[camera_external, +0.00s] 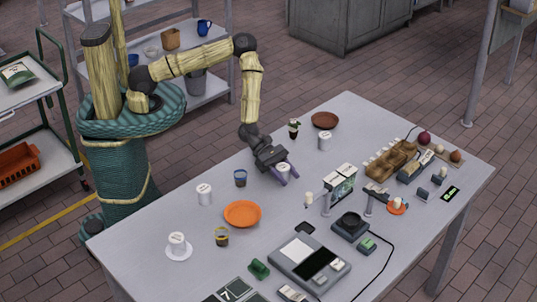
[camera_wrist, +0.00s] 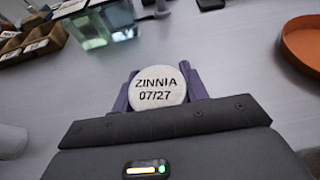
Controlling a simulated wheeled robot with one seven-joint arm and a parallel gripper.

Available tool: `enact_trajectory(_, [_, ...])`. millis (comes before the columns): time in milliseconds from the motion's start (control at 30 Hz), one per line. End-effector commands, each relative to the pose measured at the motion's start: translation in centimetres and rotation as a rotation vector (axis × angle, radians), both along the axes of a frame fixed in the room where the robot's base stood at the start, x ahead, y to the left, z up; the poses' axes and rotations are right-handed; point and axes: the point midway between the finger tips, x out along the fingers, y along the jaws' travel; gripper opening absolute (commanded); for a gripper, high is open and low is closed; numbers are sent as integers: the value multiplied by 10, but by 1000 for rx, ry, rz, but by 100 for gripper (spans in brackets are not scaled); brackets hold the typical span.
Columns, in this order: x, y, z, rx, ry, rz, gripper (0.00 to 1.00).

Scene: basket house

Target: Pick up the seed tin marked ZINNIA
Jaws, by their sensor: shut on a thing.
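The round tin (camera_wrist: 159,87) has a white lid reading ZINNIA 07/27 in the wrist view. My gripper (camera_wrist: 158,96) is shut on it, with a purple finger on each side. In the external view my gripper (camera_external: 284,174) points down at the table's middle, and the tin's white top (camera_external: 283,167) shows between the fingers. I cannot tell whether the tin touches the table. Similar white tins stand at the left (camera_external: 204,194), at the back (camera_external: 324,141) and on a white saucer (camera_external: 177,243); their marks are too small to read.
The grey table (camera_external: 330,265) also bears an orange plate (camera_external: 242,213), a blue cup (camera_external: 240,178), a brown dish (camera_external: 325,120) and a glass-sided stand (camera_external: 341,186) right of my gripper. A wooden tray (camera_external: 390,158) and a console (camera_external: 309,263) stand further right and front.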

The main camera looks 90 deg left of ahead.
Motion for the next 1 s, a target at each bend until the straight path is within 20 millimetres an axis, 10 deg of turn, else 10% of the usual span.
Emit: enact_trajectory(1000, [0,0,101,0,0,0,21])
